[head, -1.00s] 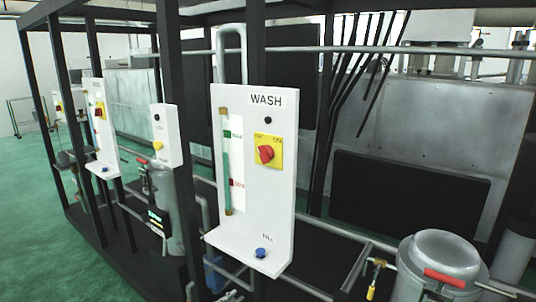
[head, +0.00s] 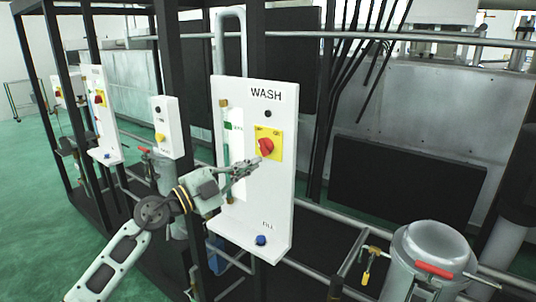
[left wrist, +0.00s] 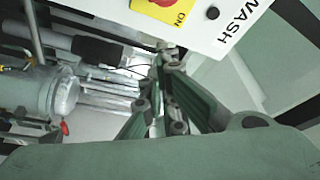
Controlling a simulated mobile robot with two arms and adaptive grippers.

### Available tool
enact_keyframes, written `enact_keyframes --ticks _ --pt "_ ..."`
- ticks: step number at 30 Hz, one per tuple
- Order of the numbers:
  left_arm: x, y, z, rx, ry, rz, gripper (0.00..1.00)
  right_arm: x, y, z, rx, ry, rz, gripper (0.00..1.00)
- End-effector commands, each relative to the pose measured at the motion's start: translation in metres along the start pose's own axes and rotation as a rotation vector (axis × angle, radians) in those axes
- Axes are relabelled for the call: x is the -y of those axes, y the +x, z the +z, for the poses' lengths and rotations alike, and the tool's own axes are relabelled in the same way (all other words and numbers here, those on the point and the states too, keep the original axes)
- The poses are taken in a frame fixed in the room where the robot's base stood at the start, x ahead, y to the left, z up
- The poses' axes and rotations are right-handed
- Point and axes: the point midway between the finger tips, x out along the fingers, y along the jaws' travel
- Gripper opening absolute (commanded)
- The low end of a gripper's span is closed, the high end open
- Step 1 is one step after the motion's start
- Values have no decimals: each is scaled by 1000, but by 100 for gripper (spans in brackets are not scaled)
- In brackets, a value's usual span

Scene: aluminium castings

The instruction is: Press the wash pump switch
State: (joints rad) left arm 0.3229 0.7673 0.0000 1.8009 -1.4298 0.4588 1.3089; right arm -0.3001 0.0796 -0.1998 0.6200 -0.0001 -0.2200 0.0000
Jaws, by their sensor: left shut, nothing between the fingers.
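The white WASH panel (head: 272,200) stands upright on the dark frame. It carries a red rotary switch (head: 266,147) on a yellow plate (head: 276,152), a black round button (head: 268,113) above it and a blue FILL button (head: 261,240) at the bottom. My left gripper (head: 250,166) is shut and empty, its tips just left of and below the red switch; I cannot tell if they touch the panel. In the left wrist view, the closed fingers (left wrist: 168,58) lie below the panel's yellow plate (left wrist: 168,8), where the red switch (left wrist: 162,3) is partly cut off. My right gripper is out of view.
A silver lidded vessel (head: 430,255) with a red handle stands at the lower right. Pipes run beside and below the panel. Two similar white panels (head: 103,125) (head: 165,130) stand to the left. Green floor is open at the far left.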

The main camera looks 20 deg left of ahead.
Motion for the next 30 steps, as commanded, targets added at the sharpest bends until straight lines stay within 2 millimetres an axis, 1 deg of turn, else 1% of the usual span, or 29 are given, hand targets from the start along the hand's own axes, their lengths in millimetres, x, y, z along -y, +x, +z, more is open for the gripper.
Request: enact_keyframes --ticks 5,8,11,18,20,21,22,24,30 --pt "1 5 0 0 -2 -1 0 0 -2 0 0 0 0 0" --pt "2 17 -1 -1 -4 -4 0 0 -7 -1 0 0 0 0" --pt "4 35 -2 -2 -5 -5 0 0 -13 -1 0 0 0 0" --pt "2 88 -2 -2 -7 -3 0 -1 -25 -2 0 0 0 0" --pt "2 100 -1 -1 -5 -3 0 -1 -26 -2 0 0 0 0" --pt "1 104 2 1 -5 -2 0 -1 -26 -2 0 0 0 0" --pt "-2 98 12 5 -6 -1 0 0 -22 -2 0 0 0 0" --pt "-2 94 21 4 -6 -1 0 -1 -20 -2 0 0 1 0" --pt "-1 88 36 2 -3 -1 0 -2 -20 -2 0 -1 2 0"
